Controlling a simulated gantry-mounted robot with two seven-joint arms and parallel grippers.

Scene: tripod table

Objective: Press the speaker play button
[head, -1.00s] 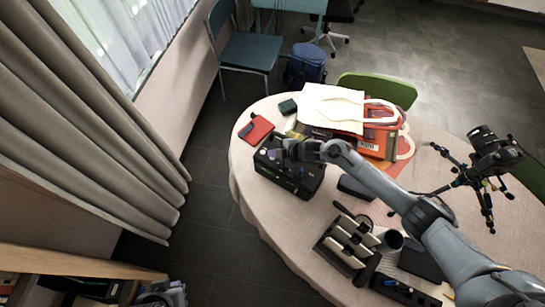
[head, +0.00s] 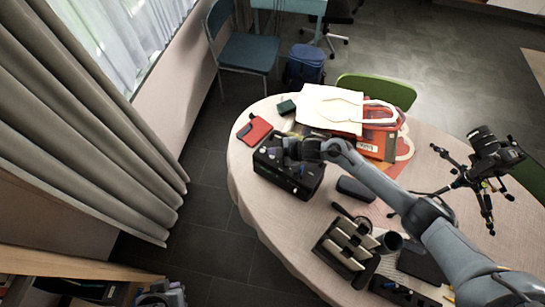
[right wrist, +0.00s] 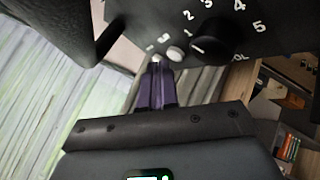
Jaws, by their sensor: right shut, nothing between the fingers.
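The speaker is a black box (head: 300,180) near the table's left edge in the head view. My right gripper (head: 276,154) is over its top, with purple fingers pointing left. In the right wrist view the shut, empty fingers (right wrist: 157,66) point at the speaker's dark control panel (right wrist: 255,32). A round knob (right wrist: 212,41) with white numerals and a pale round button (right wrist: 175,53) are on that panel. The fingertips are just left of and below this button; I cannot tell whether they touch anything. Which button is play is not readable. My left gripper does not show.
A red item (head: 256,129) and a small green box (head: 286,106) lie behind the speaker. A dark case (head: 355,188), a rack (head: 347,246) and a camera tripod (head: 475,175) stand farther right.

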